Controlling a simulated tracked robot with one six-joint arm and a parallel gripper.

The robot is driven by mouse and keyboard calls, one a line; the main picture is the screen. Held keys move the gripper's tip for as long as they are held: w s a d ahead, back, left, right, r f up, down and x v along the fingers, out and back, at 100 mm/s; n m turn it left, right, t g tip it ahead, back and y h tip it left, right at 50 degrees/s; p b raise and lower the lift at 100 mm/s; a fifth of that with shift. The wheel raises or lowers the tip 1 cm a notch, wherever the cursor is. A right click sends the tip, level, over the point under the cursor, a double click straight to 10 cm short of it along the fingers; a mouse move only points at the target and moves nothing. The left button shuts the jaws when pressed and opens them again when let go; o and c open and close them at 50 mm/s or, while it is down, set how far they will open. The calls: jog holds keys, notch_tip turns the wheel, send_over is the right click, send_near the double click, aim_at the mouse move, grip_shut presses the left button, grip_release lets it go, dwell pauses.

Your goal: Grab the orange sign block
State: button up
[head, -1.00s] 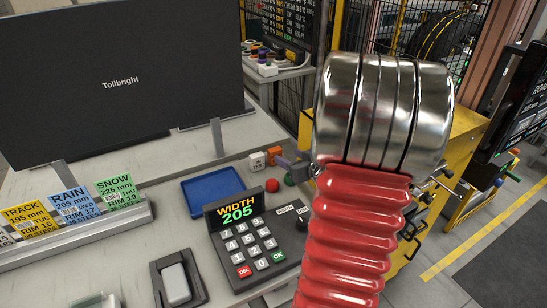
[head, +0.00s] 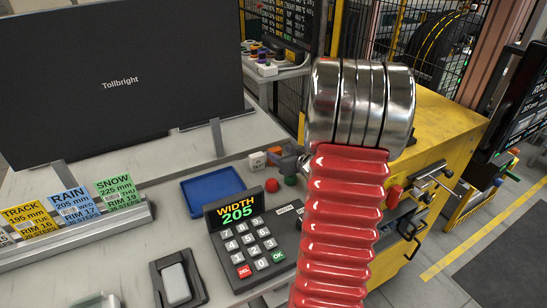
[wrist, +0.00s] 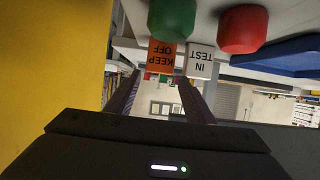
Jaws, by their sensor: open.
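The orange sign block (wrist: 161,57), lettered KEEP OFF, shows upside down in the wrist view. It stands just beyond and roughly between the fingertips of my gripper (wrist: 159,82), which is open and empty. In the head view the orange block (head: 273,155) is small, at the back right of the desk, with a grey-purple finger of my gripper (head: 291,150) close at its right. My arm hides most of the gripper there. I cannot tell whether a finger touches the block.
A white IN TEST block (wrist: 201,60) stands beside the orange one. A green button (wrist: 171,18) and a red button (wrist: 243,29) are close by. A blue tray (head: 211,190) and a keypad (head: 250,240) lie left. A yellow cabinet (head: 440,130) stands right.

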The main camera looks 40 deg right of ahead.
aim_at(275, 149)
jog(key=shift+x, duration=2.1)
jog(key=shift+c, duration=0.5)
jog(key=c, duration=0.7)
notch_tip(275, 149, up, 18)
jog(key=shift+f, duration=0.1)
